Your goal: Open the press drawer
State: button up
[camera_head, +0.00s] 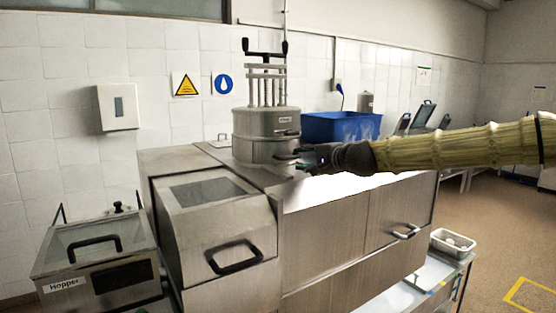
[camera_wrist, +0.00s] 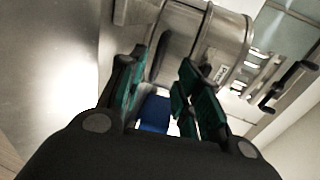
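The press is a steel cylinder (camera_head: 262,135) with upright rods and a black top handle, standing on the steel machine. A small label is on its front. Dark handle-like parts stick out on its right side near my gripper (camera_head: 300,158); which one belongs to the drawer is hard to tell. In the wrist view the press (camera_wrist: 232,38) appears tilted, beyond my fingertips. My gripper (camera_wrist: 162,82) is open, with its green-padded fingers apart. I see no object held between them. My gripper partly hides the press's lower right side in the head view.
A blue bin (camera_head: 340,127) stands behind my gripper. The steel machine (camera_head: 325,235) has a front hatch with a black handle (camera_head: 234,258). A hopper (camera_head: 98,262) is at left, and a pale tray (camera_head: 452,242) at right.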

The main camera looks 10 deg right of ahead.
aim_at(288, 159)
jog(key=shift+p+x, duration=1.5)
jog(key=shift+x, duration=3.7)
jog(key=shift+c, duration=0.2)
grip_shut()
jog(key=shift+f, duration=0.1)
